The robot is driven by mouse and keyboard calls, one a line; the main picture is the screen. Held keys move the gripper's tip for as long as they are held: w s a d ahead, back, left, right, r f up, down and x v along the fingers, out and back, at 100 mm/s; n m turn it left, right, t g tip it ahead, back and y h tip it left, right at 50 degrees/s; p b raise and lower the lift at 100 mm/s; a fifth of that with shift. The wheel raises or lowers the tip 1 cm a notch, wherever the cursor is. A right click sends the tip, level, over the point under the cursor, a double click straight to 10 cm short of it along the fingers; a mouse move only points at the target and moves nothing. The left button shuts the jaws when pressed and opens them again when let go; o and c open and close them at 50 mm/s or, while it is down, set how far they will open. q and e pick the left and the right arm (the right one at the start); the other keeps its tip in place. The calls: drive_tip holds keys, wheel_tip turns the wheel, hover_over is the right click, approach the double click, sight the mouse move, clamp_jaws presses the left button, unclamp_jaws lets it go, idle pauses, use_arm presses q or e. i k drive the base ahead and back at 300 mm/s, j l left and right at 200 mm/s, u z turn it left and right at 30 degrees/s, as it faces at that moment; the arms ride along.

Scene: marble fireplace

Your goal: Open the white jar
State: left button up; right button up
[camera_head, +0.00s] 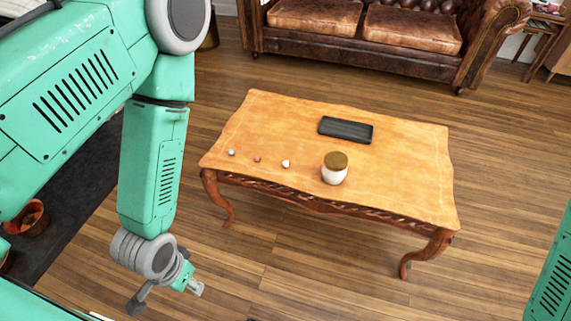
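The white jar (334,175) stands upright near the front edge of the wooden table (270,115). A brown lid (336,159) sits on top of it. My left gripper (168,300) hangs low at the bottom left, in front of the table and below its top, well apart from the jar. Its two fingers are spread with nothing visible between them. Only a green piece of my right arm shows at the lower right edge; the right gripper is out of view.
A dark flat tray (346,130) lies behind the jar. Several small round objects, one a white piece (285,164), lie left of it. A brown leather sofa (365,35) stands behind the table. The wooden floor around the table is clear. A reddish pot (28,219) is at far left.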

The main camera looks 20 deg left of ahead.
sight(330, 177)
drive_tip(key=i+j+z, duration=0.3)
drive_tip(key=j, duration=0.25)
drive_tip(key=i+j+z, duration=0.15)
drive_tip(key=j, duration=0.15)
drive_tip(key=i+j+z, duration=0.15)
drive_tip(key=j, duration=0.2)
